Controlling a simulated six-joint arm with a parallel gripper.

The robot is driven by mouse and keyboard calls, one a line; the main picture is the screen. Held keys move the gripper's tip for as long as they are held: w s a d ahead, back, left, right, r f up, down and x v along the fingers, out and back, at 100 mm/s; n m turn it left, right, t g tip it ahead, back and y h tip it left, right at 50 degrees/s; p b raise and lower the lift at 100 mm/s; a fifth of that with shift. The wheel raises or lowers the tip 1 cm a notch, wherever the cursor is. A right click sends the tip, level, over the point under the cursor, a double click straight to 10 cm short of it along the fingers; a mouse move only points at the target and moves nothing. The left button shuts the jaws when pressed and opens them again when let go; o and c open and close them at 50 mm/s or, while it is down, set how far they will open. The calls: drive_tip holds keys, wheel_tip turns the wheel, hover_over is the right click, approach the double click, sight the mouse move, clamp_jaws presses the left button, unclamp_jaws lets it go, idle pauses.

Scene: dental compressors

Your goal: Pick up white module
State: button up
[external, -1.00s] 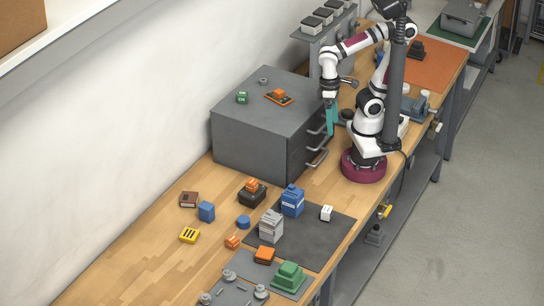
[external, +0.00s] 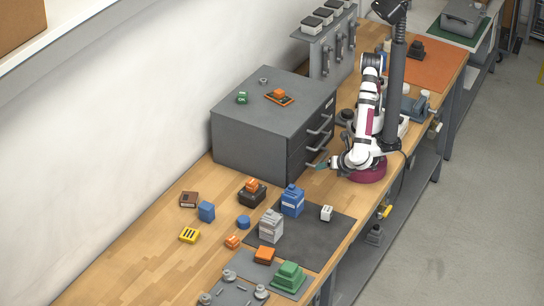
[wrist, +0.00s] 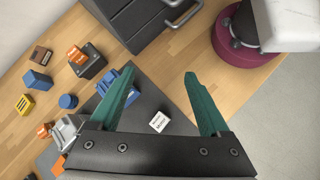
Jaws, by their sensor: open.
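The white module (external: 327,213) is a small white block with dark marks on its face. It sits on the dark grey mat (external: 322,238), near the mat's right corner, right of the blue module (external: 292,201). In the wrist view the white module (wrist: 159,122) lies below and between the two green fingers. My gripper (wrist: 161,82) is open and empty, with its fingers spread wide. In the external view my gripper (external: 320,165) hangs beside the cabinet drawers, above and behind the white module and apart from it.
A grey drawer cabinet (external: 250,135) with protruding handles stands close to my gripper. A light grey module (external: 271,226), an orange block (external: 264,255) and a green stepped module (external: 289,276) stand nearby. The bench edge runs just right of the mat.

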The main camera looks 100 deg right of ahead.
sight(318, 217)
drive_tip(key=s+a+f+n+t, duration=0.6)
drive_tip(key=a+f+n+t, duration=0.3)
drive_tip(key=a+n, duration=0.3)
drive_tip(key=shift+y, duration=0.5)
drive_tip(key=x, duration=1)
drive_tip(key=d+x, duration=0.1)
drive_tip(key=x, duration=0.4)
drive_tip(key=shift+s+f, duration=0.1)
drive_tip(key=shift+s, duration=0.2)
clamp_jaws()
